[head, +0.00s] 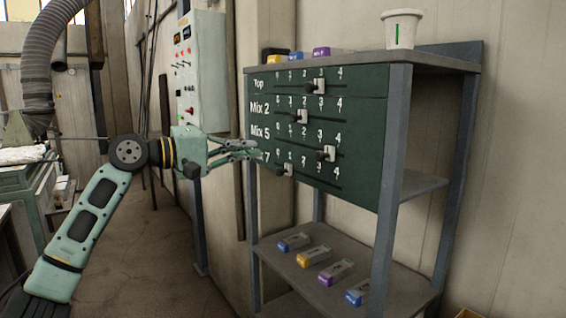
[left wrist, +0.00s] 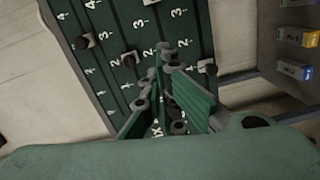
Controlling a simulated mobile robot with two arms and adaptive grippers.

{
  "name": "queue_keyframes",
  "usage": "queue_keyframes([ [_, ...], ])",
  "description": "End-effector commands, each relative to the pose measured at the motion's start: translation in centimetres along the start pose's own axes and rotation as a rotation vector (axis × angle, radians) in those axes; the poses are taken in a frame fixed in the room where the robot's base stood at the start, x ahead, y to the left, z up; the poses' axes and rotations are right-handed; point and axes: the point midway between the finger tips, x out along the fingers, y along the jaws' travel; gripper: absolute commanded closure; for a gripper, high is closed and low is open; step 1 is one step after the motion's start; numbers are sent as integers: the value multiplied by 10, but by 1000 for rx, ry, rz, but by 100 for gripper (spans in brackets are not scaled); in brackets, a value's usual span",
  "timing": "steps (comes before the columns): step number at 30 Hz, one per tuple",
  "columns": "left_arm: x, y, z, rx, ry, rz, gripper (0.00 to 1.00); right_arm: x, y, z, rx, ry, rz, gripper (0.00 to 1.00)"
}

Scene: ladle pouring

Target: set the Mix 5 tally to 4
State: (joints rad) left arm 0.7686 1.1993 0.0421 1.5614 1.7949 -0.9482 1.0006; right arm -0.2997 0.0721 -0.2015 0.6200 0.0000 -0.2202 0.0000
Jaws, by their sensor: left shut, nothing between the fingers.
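The green tally board (head: 365,190) hangs on a grey rack, with rows marked Top, Mix 2, Mix 5 and one partly hidden label ending in 7. The Mix 5 slider (head: 327,153), a pale block with a dark knob, sits at the right of its row, about under the 4. My left gripper (head: 256,152) is shut and empty at the board's left edge, by the Mix 5 and bottom rows, apart from the Mix 5 slider. Its fingers (left wrist: 167,100) also show before the board in the left wrist view, hiding part of it. My right gripper is out of view.
The other sliders stand about at 3 on Top (head: 314,87), 2 on Mix 2 (head: 299,117) and 1 on the bottom row (head: 285,169). A white cup (head: 402,30) stands on the rack's top. Several coloured blocks lie on the lower shelf (head: 335,250).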

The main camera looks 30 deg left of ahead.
Motion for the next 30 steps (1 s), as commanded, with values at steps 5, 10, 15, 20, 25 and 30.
queue_keyframes([
  [5,17,6,-1,-9,-4,4,100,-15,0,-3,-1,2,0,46],
  [10,52,9,0,-10,-5,4,100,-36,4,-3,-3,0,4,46],
  [15,90,8,-1,-11,-4,4,100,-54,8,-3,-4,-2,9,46],
  [20,103,3,15,-2,-3,-2,100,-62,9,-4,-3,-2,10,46],
  [25,107,2,32,-3,-2,-1,100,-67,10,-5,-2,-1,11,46],
  [30,108,2,38,-5,-2,1,100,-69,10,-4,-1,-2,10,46],
])
